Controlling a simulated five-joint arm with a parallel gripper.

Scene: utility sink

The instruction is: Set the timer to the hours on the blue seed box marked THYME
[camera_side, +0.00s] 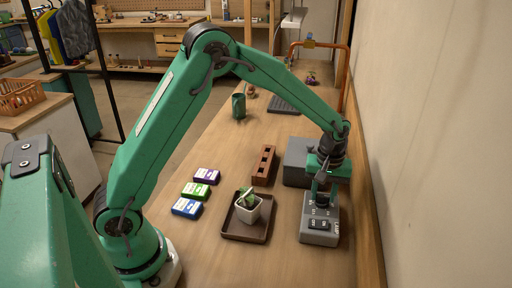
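The blue seed box (187,208) lies at the front of a short row on the bench, left of a plant tray; its print is too small to read. A grey device that looks like the timer (319,235) stands at the right, with dark buttons or a display on its front part and small marks I cannot read. My gripper (320,196) points down at the back part of this device, where a dial may be. It hides that part. I cannot tell whether the fingers touch it or are apart.
A green box (196,191) and a purple box (207,176) lie behind the blue one. A potted seedling (248,208) stands in a brown tray (233,236) close left of the device. A brick (264,165), a grey block (297,160) and a green can (238,106) stand farther back. The wall is at right.

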